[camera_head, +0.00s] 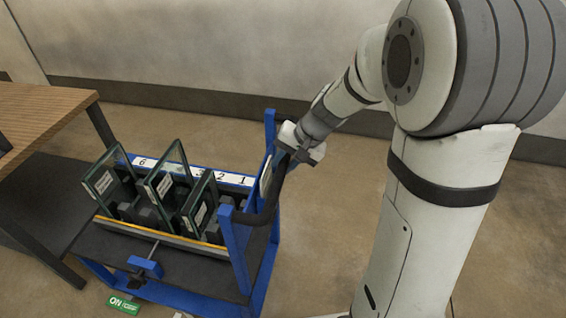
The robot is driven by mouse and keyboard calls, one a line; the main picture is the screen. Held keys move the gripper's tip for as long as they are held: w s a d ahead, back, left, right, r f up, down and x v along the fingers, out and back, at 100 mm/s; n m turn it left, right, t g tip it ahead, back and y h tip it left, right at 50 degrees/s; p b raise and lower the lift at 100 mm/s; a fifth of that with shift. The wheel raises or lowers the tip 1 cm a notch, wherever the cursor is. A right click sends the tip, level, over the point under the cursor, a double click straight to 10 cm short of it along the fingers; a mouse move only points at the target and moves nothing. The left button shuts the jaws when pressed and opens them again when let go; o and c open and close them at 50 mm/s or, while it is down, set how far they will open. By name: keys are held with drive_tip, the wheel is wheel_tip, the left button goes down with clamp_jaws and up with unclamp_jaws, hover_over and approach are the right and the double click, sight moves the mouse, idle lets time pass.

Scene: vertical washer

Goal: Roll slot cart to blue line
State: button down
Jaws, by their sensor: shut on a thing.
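The slot cart (262,262) has a blue frame and a dark deck. It stands on the floor at the lower left, with a numbered slot strip (232,179) along its back. Several glass panes with white labels stand upright in its slots. A dark handle bar (262,216) runs along its right end between blue posts. My gripper (290,153) is at the far end of this bar and is shut on the handle; its fingertips are partly hidden. No blue line shows on the floor in this view.
A wooden-topped table (42,108) with dark legs stands close to the cart's left. A wall with a dark baseboard runs behind. Bare floor shows right of the cart.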

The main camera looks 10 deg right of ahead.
drive_tip(key=shift+s+d+f+b, duration=0.15)
drive_tip(key=shift+s+d, duration=0.25)
drive_tip(key=shift+d, duration=0.5)
drive_tip(key=shift+s+d+b, duration=0.25)
drive_tip(key=shift+s+d, duration=0.15)
drive_tip(key=shift+d, duration=0.6)
